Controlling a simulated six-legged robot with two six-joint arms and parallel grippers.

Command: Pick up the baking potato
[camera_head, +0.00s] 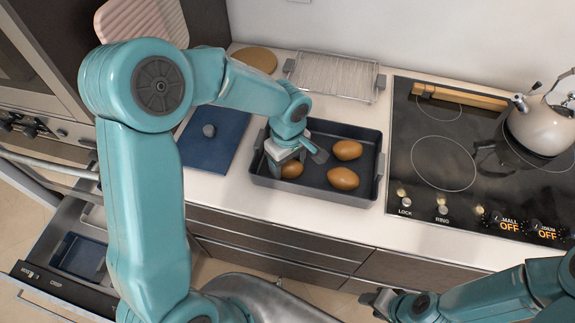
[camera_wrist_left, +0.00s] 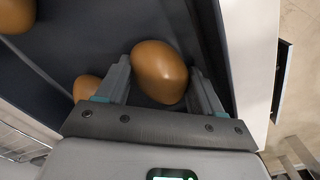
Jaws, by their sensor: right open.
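Several brown potatoes lie in a dark baking tray (camera_head: 325,195) on the counter. One potato (camera_head: 291,170) is partly hidden under my left gripper (camera_head: 298,160); two more, an upper potato (camera_head: 347,150) and a lower potato (camera_head: 343,179), lie to its right. In the left wrist view a potato (camera_wrist_left: 159,72) sits between the two fingers of my left gripper (camera_wrist_left: 160,75), close to both. Whether the fingers press on it cannot be told. My right gripper (camera_head: 376,299) is open and empty, low in front of the counter.
A cooktop (camera_head: 440,120) with a kettle (camera_head: 540,125) stands right of the tray. An open drawer (camera_head: 85,255) is at lower left.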

